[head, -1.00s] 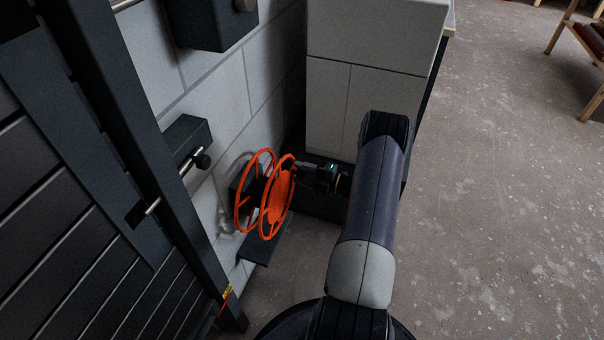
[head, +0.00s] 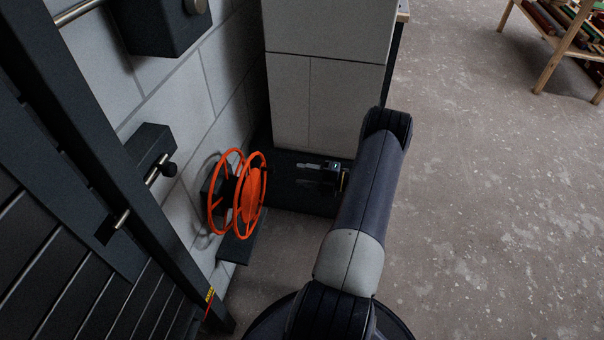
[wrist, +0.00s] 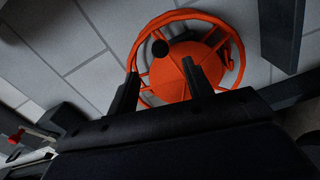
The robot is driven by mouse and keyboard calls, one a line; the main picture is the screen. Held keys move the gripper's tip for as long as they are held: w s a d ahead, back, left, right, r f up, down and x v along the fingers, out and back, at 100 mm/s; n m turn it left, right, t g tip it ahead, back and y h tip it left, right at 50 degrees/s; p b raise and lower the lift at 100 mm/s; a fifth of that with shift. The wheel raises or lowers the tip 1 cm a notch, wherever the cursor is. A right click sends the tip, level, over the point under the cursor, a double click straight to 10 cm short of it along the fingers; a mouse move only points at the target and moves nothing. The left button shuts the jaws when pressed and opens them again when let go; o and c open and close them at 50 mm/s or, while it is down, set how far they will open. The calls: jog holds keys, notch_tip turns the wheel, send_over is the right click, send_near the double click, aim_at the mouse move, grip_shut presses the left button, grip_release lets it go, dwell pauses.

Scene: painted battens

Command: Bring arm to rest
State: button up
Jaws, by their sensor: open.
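My gripper (head: 303,173) is left of my forearm in the head view, its fingers pointing left toward an orange reel (head: 251,197). The fingers are apart with nothing between them, and a gap shows between them and the reel. In the wrist view my gripper (wrist: 158,84) has its two dark fingers spread in front of the orange reel (wrist: 187,78), which has a spoked rim and a round black knob (wrist: 160,48). My forearm hides part of the wrist in the head view.
The reel is mounted at a pale block wall (head: 195,85). A dark slatted gate (head: 60,270) with a bolt stands at left. A pale block pier (head: 320,85) rises behind my gripper. Open concrete floor (head: 480,200) lies at right, with a wooden rack (head: 545,50) far off.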

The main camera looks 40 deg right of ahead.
aim_at(272, 169)
jog(key=b+x, duration=0.1)
jog(key=x, duration=0.9)
jog(key=shift+w+a, duration=0.2)
jog(key=shift+a, duration=0.05)
jog(key=shift+w+a+r, duration=0.1)
jog(key=shift+w, duration=0.05)
jog(key=shift+r+n, duration=0.2)
jog(key=shift+n, duration=0.1)
jog(key=shift+f, duration=0.15)
